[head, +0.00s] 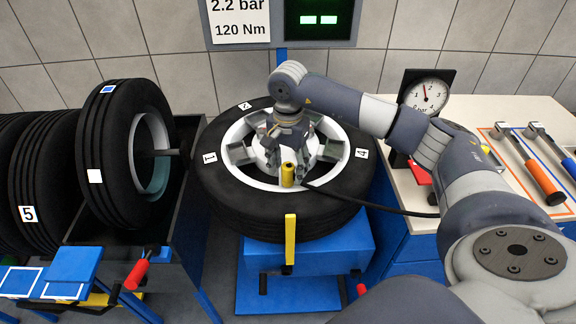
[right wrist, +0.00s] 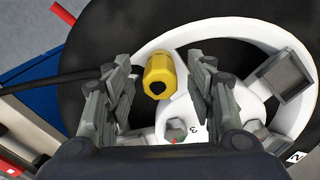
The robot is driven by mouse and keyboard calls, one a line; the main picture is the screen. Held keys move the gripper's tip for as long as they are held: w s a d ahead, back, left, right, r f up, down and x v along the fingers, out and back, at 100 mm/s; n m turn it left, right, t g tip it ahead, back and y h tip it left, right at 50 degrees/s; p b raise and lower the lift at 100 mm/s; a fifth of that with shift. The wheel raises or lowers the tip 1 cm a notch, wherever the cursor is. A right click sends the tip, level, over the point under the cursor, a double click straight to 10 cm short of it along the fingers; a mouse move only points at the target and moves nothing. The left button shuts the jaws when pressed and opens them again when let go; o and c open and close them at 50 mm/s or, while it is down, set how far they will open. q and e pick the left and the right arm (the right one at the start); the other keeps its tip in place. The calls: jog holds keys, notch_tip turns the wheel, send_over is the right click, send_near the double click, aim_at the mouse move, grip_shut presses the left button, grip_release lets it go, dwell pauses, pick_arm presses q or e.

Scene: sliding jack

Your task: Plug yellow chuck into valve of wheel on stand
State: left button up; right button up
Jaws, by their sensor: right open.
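The wheel (head: 345,190) lies flat on the blue stand (head: 305,259), its white rim facing up. The yellow chuck (head: 288,174) stands upright at the near part of the rim, its black hose running off to the right. In the right wrist view the chuck (right wrist: 159,80) sits between and just beyond the two fingers, with a gap on each side. My right gripper (head: 286,155) is open over the wheel's hub and holds nothing. The valve cannot be seen, so I cannot tell whether the chuck is on it. My left gripper is not in view.
Upright tyres (head: 125,150) stand on a rack at the left. A yellow post (head: 290,240) rises at the stand's front. My right arm crosses above the wheel's right side.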

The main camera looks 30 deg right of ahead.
aim_at(288, 166)
notch_tip(288, 166, up, 12)
dwell(0.5)
jog(key=shift+f, duration=0.1)
